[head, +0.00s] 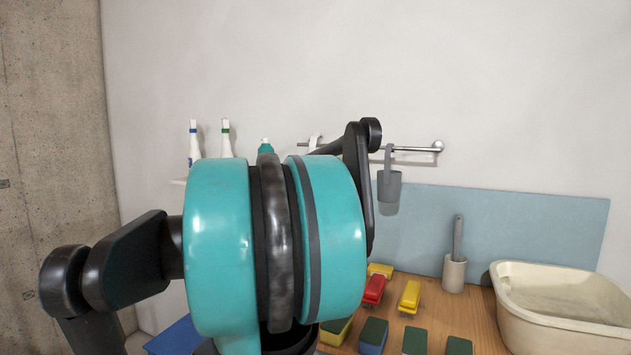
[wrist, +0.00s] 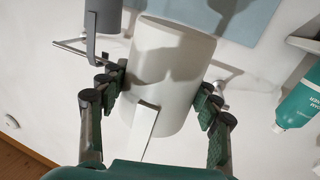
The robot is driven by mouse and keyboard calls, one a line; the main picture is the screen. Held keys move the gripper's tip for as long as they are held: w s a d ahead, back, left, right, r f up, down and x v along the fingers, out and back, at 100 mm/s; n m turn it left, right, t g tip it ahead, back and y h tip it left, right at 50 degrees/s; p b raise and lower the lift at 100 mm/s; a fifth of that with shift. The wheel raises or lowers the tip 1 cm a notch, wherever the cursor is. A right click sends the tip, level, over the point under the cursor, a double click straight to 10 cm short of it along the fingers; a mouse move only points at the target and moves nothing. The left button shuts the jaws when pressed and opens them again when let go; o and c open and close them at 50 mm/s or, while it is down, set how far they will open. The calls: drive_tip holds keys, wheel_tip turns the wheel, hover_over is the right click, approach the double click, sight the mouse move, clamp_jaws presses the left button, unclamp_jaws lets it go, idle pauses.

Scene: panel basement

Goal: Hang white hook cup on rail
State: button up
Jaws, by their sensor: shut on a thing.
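The white hook cup (wrist: 172,75) sits between the two fingers of my gripper (wrist: 160,92) in the wrist view, with the fingers against its sides. Its flat hook strip (wrist: 143,122) points toward the wrist camera. In the head view, a white hook (head: 314,142) shows at the left part of the metal rail (head: 415,149); the cup's body and my gripper are hidden behind my arm. The rail also shows behind the cup in the wrist view (wrist: 70,46). I cannot tell whether the hook touches the rail.
A grey hook cup (head: 389,184) hangs on the rail to the right. Spray bottles (head: 194,145) and a teal bottle (head: 266,146) stand left on a shelf. Below are a wooden counter (head: 480,310) with several sponges and brushes, a brush holder (head: 454,274) and a cream basin (head: 545,320).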

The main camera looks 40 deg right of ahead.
drive_tip(key=w+d+f, duration=0.1)
drive_tip(key=w+d, duration=0.2)
drive_tip(key=d, duration=0.4)
drive_tip(key=w+d+f, duration=0.1)
drive_tip(key=w+d, duration=0.3)
drive_tip(key=d, duration=0.2)
drive_tip(key=shift+d+f, duration=0.35)
drive_tip(key=shift+f, duration=0.05)
idle(1.1)
drive_tip(key=shift+w, duration=0.1)
drive_tip(key=o, duration=1.2)
drive_tip(key=shift+o, duration=0.2)
drive_tip(key=shift+a, duration=0.1)
